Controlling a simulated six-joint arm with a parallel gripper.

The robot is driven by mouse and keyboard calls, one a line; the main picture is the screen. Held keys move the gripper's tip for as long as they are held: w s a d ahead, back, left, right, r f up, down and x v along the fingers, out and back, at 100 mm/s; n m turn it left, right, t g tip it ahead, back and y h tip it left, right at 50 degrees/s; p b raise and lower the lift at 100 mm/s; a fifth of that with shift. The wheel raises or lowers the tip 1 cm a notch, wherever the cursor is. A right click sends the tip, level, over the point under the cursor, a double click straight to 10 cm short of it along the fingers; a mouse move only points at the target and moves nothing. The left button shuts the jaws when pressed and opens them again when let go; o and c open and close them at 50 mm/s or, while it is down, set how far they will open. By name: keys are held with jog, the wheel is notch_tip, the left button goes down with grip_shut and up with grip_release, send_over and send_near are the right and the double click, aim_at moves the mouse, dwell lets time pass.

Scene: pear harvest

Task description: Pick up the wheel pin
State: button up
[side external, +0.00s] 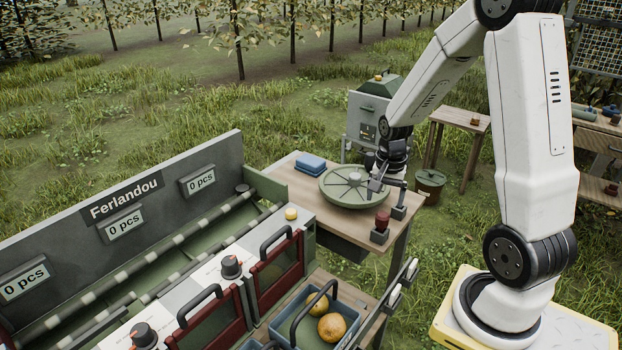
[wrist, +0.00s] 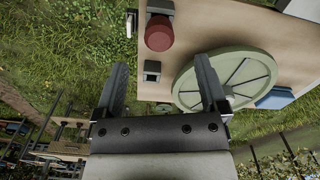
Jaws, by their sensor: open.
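My gripper (side external: 388,186) is open and empty, low over the right part of the wooden table. In the wrist view its two fingers (wrist: 161,64) are spread wide, with a small dark square holder (wrist: 152,70) between and beyond the tips. In the side view this holder (side external: 398,213) stands near the table's right edge, below the gripper, with a thin dark upright piece above it. I cannot tell for certain whether that piece is the wheel pin. The green spoked wheel (side external: 345,192) lies flat beside the gripper; the right finger partly overlaps it in the wrist view (wrist: 185,95).
A red knob on a dark base (side external: 381,224) stands close beside the holder. A blue block (side external: 311,162) lies behind the wheel. The sorting machine (side external: 240,165) and a blue crate (side external: 342,297) with fruit are at left and front. Grass lies beyond the table edge.

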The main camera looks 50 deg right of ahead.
aim_at(383, 214)
jog(key=shift+d+f, duration=0.1)
jog(key=shift+f, duration=1.25)
jog(key=shift+f, duration=0.15)
jog(key=shift+f, duration=2.45)
grip_shut()
